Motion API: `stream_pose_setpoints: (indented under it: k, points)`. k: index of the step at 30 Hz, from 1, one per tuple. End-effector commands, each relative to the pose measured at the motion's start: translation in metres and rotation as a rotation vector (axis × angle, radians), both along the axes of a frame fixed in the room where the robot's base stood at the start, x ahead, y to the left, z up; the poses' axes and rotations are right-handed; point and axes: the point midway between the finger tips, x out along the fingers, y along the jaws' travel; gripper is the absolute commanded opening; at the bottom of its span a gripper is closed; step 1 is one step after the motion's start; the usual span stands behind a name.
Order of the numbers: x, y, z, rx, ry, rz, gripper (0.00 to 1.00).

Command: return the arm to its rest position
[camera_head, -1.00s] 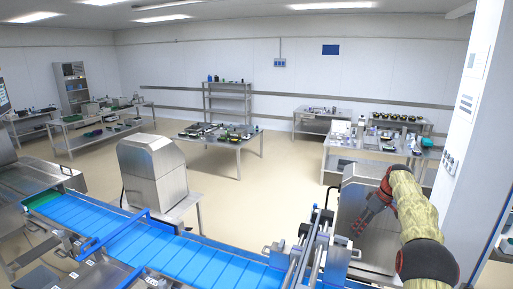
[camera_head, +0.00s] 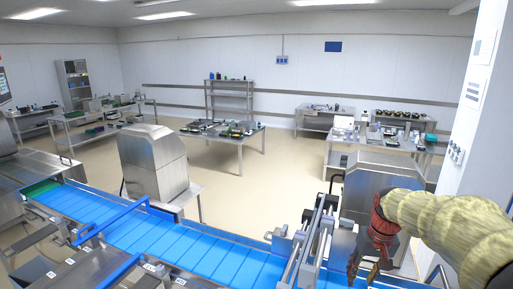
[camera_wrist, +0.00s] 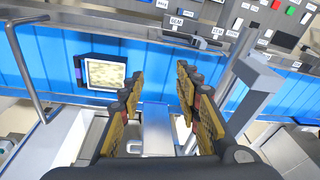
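My gripper (camera_head: 363,271) hangs low at the right in the head view, beside the metal rails at the conveyor's right end. In the wrist view my gripper (camera_wrist: 160,72) shows two separated fingers with nothing between them, so it is open and empty. My yellow-sleeved arm (camera_head: 440,222) reaches in from the right edge. Below the fingers, the wrist view shows the blue conveyor (camera_wrist: 50,60) and a dark-rimmed tray (camera_wrist: 82,60) with pale yellowish contents, left of the fingers and apart from them.
The blue conveyor (camera_head: 150,236) crosses the foreground, with a blue guard rail (camera_head: 110,225) over it. A metal rail (camera_wrist: 240,95) stands close right of the fingers. A labelled button panel (camera_wrist: 270,20) lies beyond. A steel housing (camera_head: 152,160) stands behind the conveyor; open floor lies beyond.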

Motion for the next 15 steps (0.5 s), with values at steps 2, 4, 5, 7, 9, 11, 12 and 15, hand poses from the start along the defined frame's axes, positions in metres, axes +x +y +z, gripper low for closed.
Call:
stream_pose_setpoints:
  k: [2, 4, 5, 7, 9, 11, 12, 15]
  points:
    - [-0.032, 0.015, -0.011, -0.013, -0.016, -0.012, 0.33]
    - [-0.058, 0.025, -0.017, -0.025, -0.030, -0.021, 0.33]
    - [-0.069, 0.030, -0.021, -0.029, -0.036, -0.024, 0.33]
    - [-0.094, 0.040, -0.029, -0.039, -0.052, -0.026, 0.33]
    - [-0.119, 0.049, -0.039, -0.049, -0.069, -0.022, 0.33]
    - [-0.140, 0.056, -0.048, -0.058, -0.084, -0.015, 0.33]
    - [-0.154, 0.061, -0.055, -0.063, -0.095, -0.007, 0.33]
    - [-0.186, 0.072, -0.072, -0.075, -0.127, 0.020, 0.33]
